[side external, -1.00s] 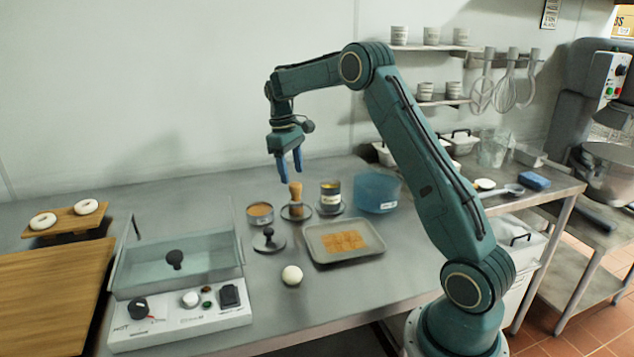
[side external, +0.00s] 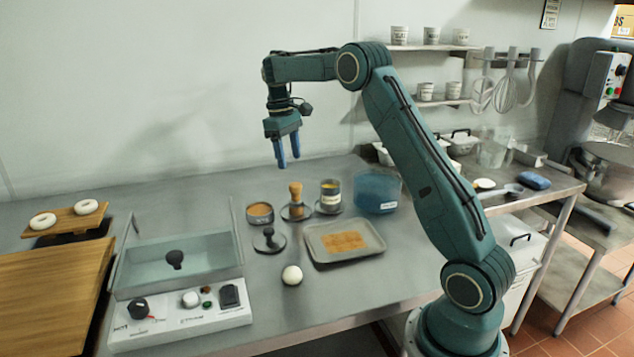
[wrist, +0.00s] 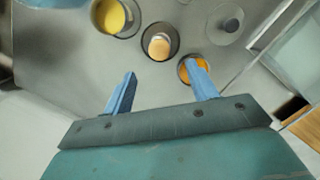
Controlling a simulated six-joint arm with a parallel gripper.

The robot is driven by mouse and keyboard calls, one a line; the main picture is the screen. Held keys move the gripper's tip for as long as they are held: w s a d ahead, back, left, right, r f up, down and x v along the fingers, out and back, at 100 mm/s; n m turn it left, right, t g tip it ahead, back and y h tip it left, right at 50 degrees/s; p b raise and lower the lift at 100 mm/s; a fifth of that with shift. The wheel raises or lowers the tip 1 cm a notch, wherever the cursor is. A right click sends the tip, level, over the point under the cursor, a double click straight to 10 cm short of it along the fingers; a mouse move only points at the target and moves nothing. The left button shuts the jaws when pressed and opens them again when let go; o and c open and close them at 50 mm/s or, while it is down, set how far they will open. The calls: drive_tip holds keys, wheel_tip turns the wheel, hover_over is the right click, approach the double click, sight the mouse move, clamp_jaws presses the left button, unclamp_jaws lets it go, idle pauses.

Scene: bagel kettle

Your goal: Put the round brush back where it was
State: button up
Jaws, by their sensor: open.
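The round brush (side external: 295,193), with an upright wooden handle, stands on a dark round coaster (side external: 296,212) on the steel counter. In the wrist view, the brush (wrist: 158,46) shows from above, its round top inside the ring of the coaster. My gripper (side external: 288,165) is open and empty, in the air above the brush and apart from it. In the wrist view, the fingers of my gripper (wrist: 161,69) are spread, with nothing between them. The brush's lower end is hard to make out.
A jar (side external: 330,192) with yellow contents stands right of the brush, and a tin (side external: 260,212) stands left. A dark knobbed disc (side external: 268,240), a tray (side external: 318,258), a white ball (side external: 292,275) and a blue tub (side external: 376,192) are near. A glass-walled kettle (side external: 178,262) is at left.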

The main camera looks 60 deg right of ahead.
drive_tip(key=s+a+r+t+h, duration=0.1)
drive_tip(key=s+a+r+t, duration=0.2)
drive_tip(key=s+a+r, duration=1)
drive_tip(key=s+a+f+t, duration=0.2)
drive_tip(key=s+a+f, duration=0.1)
drive_tip(key=s+a, duration=0.3)
drive_tip(key=s+a+f+t+y, duration=0.1)
drive_tip(key=s+a, duration=0.4)
drive_tip(key=s, duration=0.5)
wheel_tip(320, 180, down, 3)
drive_tip(key=shift+a+r+t, duration=0.15)
drive_tip(key=shift+a+t, duration=0.2)
drive_tip(key=shift+t, duration=0.35)
